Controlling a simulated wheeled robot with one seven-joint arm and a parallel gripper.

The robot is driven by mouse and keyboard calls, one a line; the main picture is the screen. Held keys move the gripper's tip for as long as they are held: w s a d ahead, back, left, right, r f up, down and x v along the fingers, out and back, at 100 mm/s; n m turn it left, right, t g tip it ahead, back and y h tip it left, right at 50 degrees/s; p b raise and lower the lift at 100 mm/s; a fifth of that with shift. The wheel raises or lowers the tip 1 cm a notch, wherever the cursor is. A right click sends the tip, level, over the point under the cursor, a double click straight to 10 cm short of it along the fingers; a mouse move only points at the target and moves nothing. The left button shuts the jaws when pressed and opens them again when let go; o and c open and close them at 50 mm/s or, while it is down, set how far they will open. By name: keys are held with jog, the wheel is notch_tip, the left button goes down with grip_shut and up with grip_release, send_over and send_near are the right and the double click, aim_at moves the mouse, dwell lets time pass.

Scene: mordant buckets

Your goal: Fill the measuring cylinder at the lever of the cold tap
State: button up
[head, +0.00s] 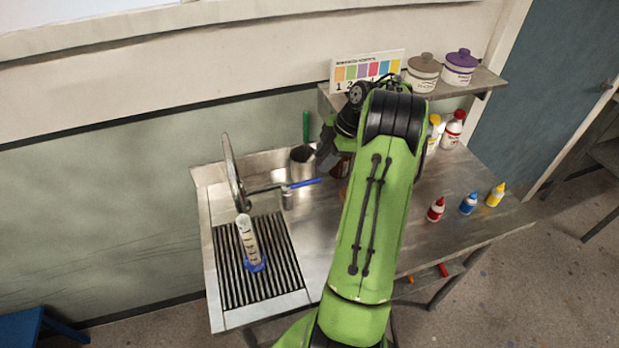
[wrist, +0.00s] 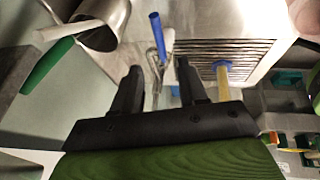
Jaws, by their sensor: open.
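The measuring cylinder (head: 248,242), clear with a blue foot, stands upright on the ribbed drain grid under the tall spout (head: 232,172). Its blue foot also shows in the wrist view (wrist: 222,65). The cold tap's blue lever (head: 304,183) points right from the tap body in the head view. In the wrist view the blue lever (wrist: 157,30) lies ahead of and between my open fingers. My gripper (wrist: 158,80) is open and empty, apart from the lever. In the head view my gripper (head: 325,148) is above and right of the lever, partly hidden by my arm.
A metal beaker (head: 302,162) with a green-handled tool stands behind the lever. Red, blue and yellow bottles (head: 468,204) stand at the right of the steel counter. A shelf with jars (head: 422,72) hangs above. The drain grid (head: 285,262) is clear around the cylinder.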

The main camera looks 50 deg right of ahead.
aim_at(307, 181)
jog(key=x, duration=0.9)
jog(key=shift+w+f, duration=0.2)
jog(key=shift+f, duration=0.1)
jog(key=shift+c, duration=0.2)
grip_shut()
